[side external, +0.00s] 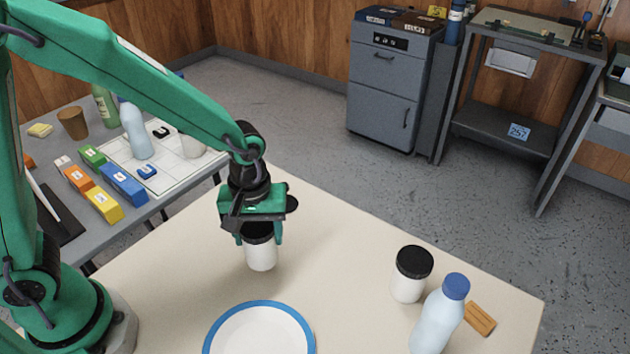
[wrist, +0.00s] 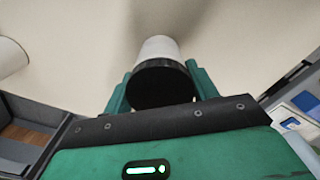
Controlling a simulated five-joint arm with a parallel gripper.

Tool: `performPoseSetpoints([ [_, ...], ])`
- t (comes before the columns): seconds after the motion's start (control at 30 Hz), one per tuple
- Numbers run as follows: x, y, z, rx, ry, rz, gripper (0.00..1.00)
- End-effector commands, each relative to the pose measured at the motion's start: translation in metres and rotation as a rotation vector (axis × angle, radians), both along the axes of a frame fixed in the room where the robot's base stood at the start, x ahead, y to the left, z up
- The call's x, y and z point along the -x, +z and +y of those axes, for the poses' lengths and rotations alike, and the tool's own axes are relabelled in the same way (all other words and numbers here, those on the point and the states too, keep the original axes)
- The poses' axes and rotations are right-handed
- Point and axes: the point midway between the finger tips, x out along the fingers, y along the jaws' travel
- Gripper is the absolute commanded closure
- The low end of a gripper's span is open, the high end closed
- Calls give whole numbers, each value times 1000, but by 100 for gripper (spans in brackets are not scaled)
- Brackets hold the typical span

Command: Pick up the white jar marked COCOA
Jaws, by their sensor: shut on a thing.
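A white jar with a black lid (side external: 261,255) is between the fingers of my gripper (side external: 259,236), above the near table. My gripper is shut on it around the lid. In the wrist view the jar's black lid (wrist: 162,84) sits between the green fingertips of my gripper (wrist: 158,88), with its white body beyond. A second white jar with a black lid (side external: 408,284) stands upright to the right on the table. No marking is readable on either jar, so I cannot tell which is COCOA. I cannot tell if the held jar touches the table.
A blue-rimmed white plate (side external: 262,308) lies at the front of the table (side external: 340,235). A blue-capped bottle (side external: 439,315) and a small orange-brown block (side external: 480,318) are beside the second jar. A grey side table at left holds boxes, bottles and a white tray (side external: 185,176).

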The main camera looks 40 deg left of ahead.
Motion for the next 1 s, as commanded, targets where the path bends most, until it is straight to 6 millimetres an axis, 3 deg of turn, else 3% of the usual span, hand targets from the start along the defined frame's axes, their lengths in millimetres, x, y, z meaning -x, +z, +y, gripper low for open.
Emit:
performPoseSetpoints([
  [0.13, 0, 22, -1, 3, -1, -6, 74],
  [0.6, 64, 66, -49, 2, -6, -3, 74],
  [1.0, 91, 86, -69, 2, -1, -3, 74],
])
